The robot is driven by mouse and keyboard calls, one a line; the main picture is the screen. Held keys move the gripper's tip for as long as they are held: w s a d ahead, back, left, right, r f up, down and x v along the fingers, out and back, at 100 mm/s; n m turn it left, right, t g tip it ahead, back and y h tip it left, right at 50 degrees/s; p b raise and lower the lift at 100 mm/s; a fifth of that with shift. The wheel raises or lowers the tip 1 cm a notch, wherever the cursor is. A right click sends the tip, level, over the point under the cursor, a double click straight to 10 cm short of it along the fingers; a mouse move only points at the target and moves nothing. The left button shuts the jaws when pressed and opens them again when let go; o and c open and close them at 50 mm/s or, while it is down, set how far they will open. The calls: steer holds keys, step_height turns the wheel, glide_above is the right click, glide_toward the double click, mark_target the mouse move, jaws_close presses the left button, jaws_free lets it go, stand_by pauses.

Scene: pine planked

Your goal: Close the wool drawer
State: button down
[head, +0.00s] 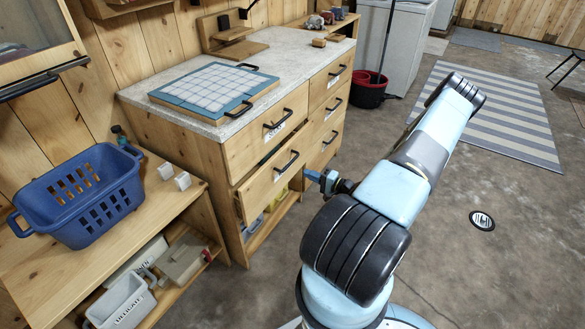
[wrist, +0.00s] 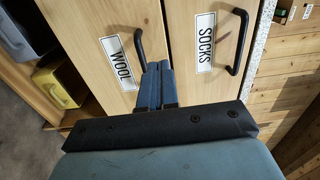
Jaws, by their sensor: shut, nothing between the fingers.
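The wool drawer (head: 262,187) is the lower drawer in the left column of a pine chest. Its front stands out from the chest, with a dark gap above it, so it is partly open. In the wrist view the wool drawer (wrist: 90,18) shows its WOOL label and a black handle (wrist: 139,46). My gripper (head: 314,175) is in front of the drawer's right part. In the wrist view my gripper (wrist: 158,68) has its blue fingers together, empty, beside the handle and partly covering it. I cannot tell whether the fingertips touch the drawer.
The socks drawer (head: 258,140) above looks shut; its black handle (wrist: 238,42) stands out. An open shelf with a yellow bin (wrist: 60,83) lies below the wool drawer. A blue basket (head: 85,196) stands on a bench at left.

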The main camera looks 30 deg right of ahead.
mark_target(275, 160)
steer(key=x, duration=1.3)
steer(key=shift+w+a, duration=0.2)
